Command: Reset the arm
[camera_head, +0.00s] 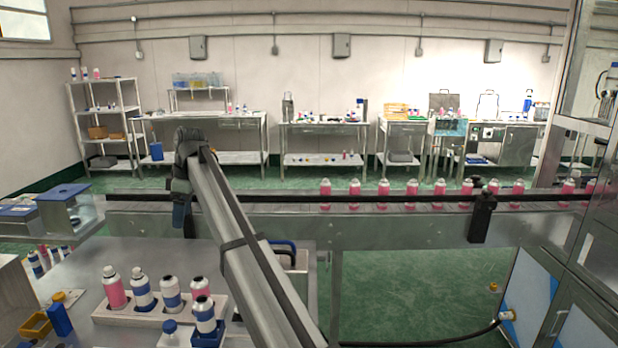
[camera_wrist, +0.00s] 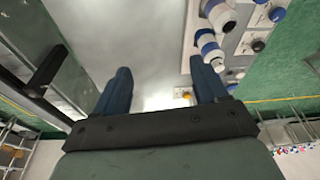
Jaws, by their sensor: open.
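My arm (camera_head: 240,240) reaches from the bottom of the head view up and to the left. My gripper (camera_head: 182,218) hangs down at its far end, in front of the conveyor rail. In the wrist view, the two blue fingers of my gripper (camera_wrist: 162,78) are spread apart. Nothing is between them except the grey metal surface (camera_wrist: 150,35) beyond. No held object shows in either view.
A holder (camera_head: 140,313) with several cans stands on the near bench at lower left; cans (camera_wrist: 215,15) also show right of the fingers in the wrist view. A conveyor (camera_head: 400,225) carries pink bottles (camera_head: 382,187). Green floor (camera_head: 420,290) lies open at right.

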